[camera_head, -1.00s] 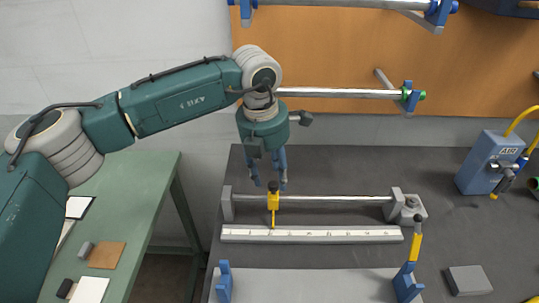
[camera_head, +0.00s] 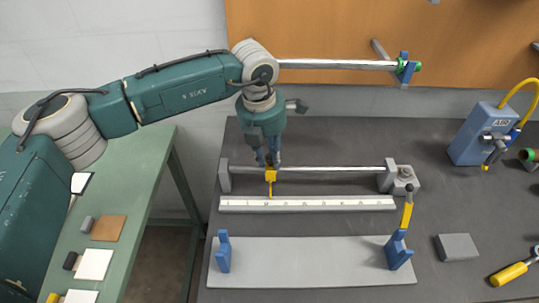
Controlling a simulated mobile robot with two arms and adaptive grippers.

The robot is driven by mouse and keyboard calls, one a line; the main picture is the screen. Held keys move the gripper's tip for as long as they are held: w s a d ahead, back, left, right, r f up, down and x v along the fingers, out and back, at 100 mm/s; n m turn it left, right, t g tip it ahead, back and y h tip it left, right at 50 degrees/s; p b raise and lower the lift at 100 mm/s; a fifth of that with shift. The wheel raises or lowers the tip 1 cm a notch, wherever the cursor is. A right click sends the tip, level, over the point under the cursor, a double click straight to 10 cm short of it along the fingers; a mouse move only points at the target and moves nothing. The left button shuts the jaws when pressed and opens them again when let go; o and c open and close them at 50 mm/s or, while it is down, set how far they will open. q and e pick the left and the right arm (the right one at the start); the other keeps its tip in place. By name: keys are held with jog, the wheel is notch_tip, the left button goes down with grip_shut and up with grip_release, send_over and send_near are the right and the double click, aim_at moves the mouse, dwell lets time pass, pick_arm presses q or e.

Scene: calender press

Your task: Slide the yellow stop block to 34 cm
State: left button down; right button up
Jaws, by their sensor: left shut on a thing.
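The yellow stop block (camera_head: 271,176) sits on a horizontal metal rod (camera_head: 330,169) held between two grey end supports. Its thin yellow pointer hangs down to the white ruler scale (camera_head: 308,204), left of the scale's middle; the numbers are too small to read. My left gripper (camera_head: 268,163) points down from above and is shut on the stop block's top. My right gripper is not in view.
A grey plate (camera_head: 310,278) with two blue brackets lies in front of the scale. A yellow-handled lever (camera_head: 407,213) stands right of it. A grey block (camera_head: 458,247), a blue air unit (camera_head: 484,133) and a yellow-handled tool (camera_head: 508,273) are at the right. A green side table (camera_head: 140,190) stands left.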

pick_arm(q)
jog(key=shift+d, duration=0.15)
jog(key=shift+d+r+b, duration=0.1)
jog(key=shift+d+b, duration=0.75)
jog(key=shift+d, duration=2.2)
jog(key=shift+w+d+r+b, duration=0.1)
jog(key=shift+d+b, duration=0.15)
jog(key=shift+d, duration=1.2)
jog(key=shift+w+d+b, duration=0.1)
jog(key=shift+d+b, duration=0.1)
jog(key=shift+d, duration=1.25)
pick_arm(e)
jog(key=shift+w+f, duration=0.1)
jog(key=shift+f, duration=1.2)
